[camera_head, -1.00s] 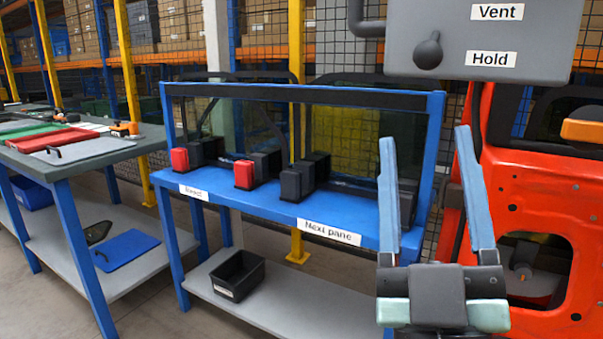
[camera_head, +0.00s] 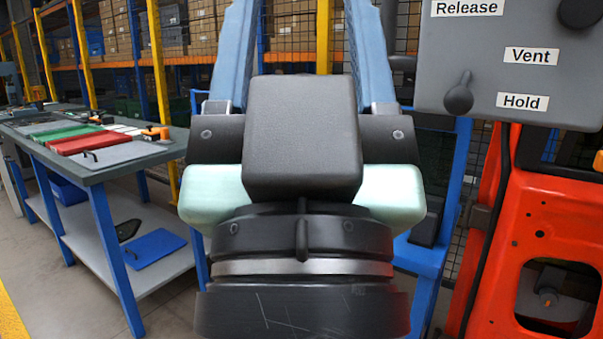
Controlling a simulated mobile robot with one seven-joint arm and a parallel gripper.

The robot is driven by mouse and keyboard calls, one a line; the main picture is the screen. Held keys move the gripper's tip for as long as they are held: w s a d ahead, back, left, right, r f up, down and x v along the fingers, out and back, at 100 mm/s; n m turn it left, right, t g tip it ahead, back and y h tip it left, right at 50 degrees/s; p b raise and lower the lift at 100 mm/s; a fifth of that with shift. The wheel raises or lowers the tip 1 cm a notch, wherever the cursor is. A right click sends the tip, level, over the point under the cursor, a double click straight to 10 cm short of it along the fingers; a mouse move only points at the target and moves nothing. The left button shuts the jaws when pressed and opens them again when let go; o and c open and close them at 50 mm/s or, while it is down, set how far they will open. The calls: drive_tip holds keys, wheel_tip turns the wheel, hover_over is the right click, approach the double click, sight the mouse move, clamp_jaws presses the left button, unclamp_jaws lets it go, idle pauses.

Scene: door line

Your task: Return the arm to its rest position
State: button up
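My gripper (camera_head: 302,20) fills the middle of the head view, large and close, with its fingers pointing up and away. Its two blue fingers stand wide apart, with nothing seen between them. The black wrist shows below it. My gripper hides most of the blue pane rack (camera_head: 436,255), whose right post and a bit of shelf show to the right.
A grey control box (camera_head: 490,70) with a lever and labels Release, Vent and Hold hangs at upper right. Below it stands an orange-red door (camera_head: 545,215). On the left a workbench (camera_head: 130,167) carries red and green pieces. Open floor lies at lower left.

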wheel_tip(320, 180, up, 30)
drive_tip(key=p, duration=2.9)
drive_tip(key=shift+r, duration=0.25)
